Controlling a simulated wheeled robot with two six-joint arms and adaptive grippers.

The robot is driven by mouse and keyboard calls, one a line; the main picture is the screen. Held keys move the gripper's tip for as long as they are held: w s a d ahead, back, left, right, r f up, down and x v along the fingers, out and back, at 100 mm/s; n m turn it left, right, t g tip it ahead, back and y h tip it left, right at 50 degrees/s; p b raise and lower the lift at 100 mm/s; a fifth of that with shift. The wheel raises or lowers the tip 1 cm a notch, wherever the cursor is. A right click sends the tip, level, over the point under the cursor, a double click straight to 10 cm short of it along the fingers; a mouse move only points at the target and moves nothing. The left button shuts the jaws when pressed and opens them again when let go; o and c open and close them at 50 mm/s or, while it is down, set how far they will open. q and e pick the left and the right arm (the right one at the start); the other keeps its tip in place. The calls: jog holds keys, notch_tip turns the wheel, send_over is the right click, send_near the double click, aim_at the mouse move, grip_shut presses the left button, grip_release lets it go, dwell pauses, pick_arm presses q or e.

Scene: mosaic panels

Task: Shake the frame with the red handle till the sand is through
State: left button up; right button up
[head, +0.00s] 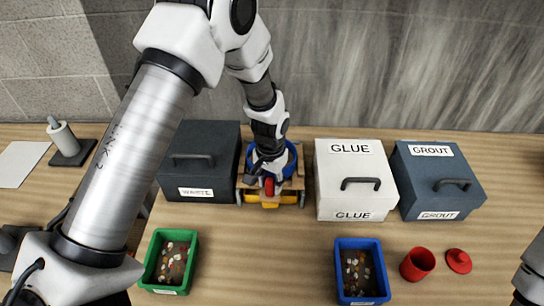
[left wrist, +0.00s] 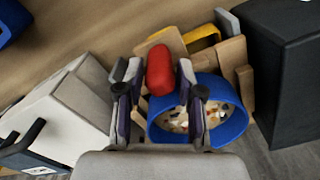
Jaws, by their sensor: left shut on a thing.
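My left gripper (head: 268,168) reaches down between the dark waste box and the white glue box. It is shut on the red handle (head: 269,187), which also shows between the fingers in the left wrist view (left wrist: 160,70). The handle belongs to a wooden frame (head: 245,189), seen in the left wrist view as tan boards (left wrist: 231,52). A round blue rim (left wrist: 238,122) encloses pale and dark bits in the left wrist view. My fingers hide part of it. I cannot make out how much sand lies there. My right gripper is not in view.
A yellow handle (head: 270,205) is at the frame's front. The waste box (head: 200,150) stands close on the left, the glue box (head: 350,160) on the right, then a grout box (head: 430,165). Green (head: 152,250) and blue (head: 340,260) trays and a red cup (head: 417,264) stand in front.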

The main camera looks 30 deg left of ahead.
pick_arm(q)
jog(key=shift+s+d, duration=0.25)
jog(key=shift+s, duration=0.25)
jog(key=shift+s+d, duration=0.2)
jog(key=shift+s, duration=0.25)
